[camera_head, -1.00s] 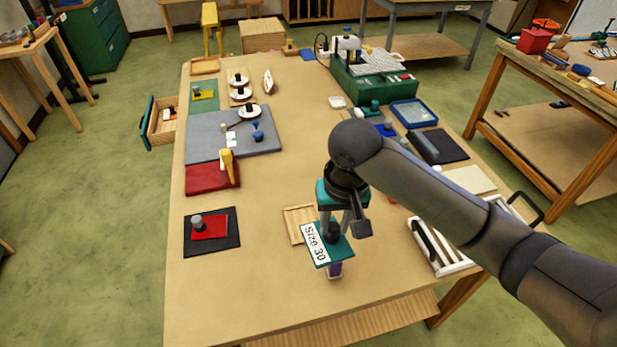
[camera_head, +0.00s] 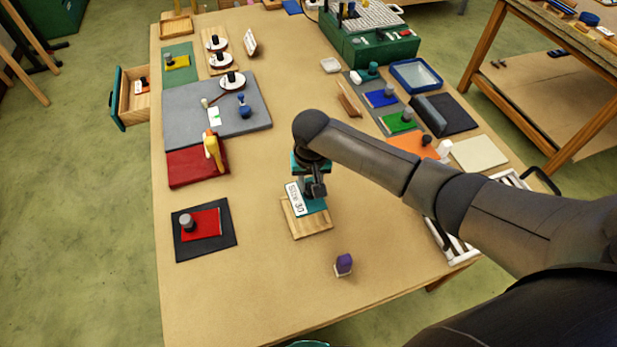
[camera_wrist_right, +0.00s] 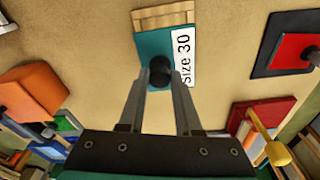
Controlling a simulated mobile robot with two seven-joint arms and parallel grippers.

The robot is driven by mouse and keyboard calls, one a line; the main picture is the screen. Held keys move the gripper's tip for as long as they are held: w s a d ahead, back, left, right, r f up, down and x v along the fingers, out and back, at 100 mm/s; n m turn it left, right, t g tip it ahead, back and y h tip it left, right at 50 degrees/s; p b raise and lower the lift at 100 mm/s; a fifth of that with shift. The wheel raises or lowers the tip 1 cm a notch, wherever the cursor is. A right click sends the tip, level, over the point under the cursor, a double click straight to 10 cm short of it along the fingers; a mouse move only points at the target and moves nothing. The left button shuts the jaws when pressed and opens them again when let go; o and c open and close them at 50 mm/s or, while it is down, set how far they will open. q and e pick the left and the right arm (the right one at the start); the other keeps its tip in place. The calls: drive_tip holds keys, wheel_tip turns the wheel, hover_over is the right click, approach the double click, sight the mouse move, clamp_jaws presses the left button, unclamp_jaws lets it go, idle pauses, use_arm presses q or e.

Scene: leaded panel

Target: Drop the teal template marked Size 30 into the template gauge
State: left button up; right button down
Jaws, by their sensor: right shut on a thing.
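The teal template (camera_head: 315,206) carries a white label reading Size 30 and has a black knob. My right gripper (camera_head: 314,190) is shut on that knob from above. The right wrist view shows both fingers on either side of the knob (camera_wrist_right: 161,72), with the teal plate (camera_wrist_right: 153,43) beyond. The template is over a light wooden piece (camera_head: 312,226), which appears to be the template gauge; its near part shows, and the rest is hidden under the template and gripper. I cannot tell whether the template touches it.
A purple-topped block (camera_head: 344,265) stands in front of the wooden piece. A black mat (camera_head: 225,240) with a red template (camera_head: 207,224) lies left. An orange template (camera_head: 410,147) and a white rack (camera_head: 466,250) are right. The front left table is clear.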

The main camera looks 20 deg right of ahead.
sight(310, 197)
drive_tip(key=shift+s, duration=0.15)
drive_tip(key=shift+f, duration=0.15)
drive_tip(key=shift+f+b, duration=0.5)
drive_tip(key=shift+f, duration=0.1)
drive_tip(key=shift+f+b, duration=1.3)
drive_tip(key=shift+f, duration=0.75)
use_arm(q)
drive_tip(key=f, duration=0.3)
drive_tip(key=shift+w+f, duration=0.3)
drive_tip(key=shift+w, duration=0.05)
drive_tip(key=shift+s, duration=0.15)
drive_tip(key=shift+r+p, duration=1)
drive_tip(key=shift+f+b, duration=0.65)
use_arm(e)
drive_tip(key=shift+f, duration=1)
drive_tip(key=c, duration=0.5)
unclamp_jaws()
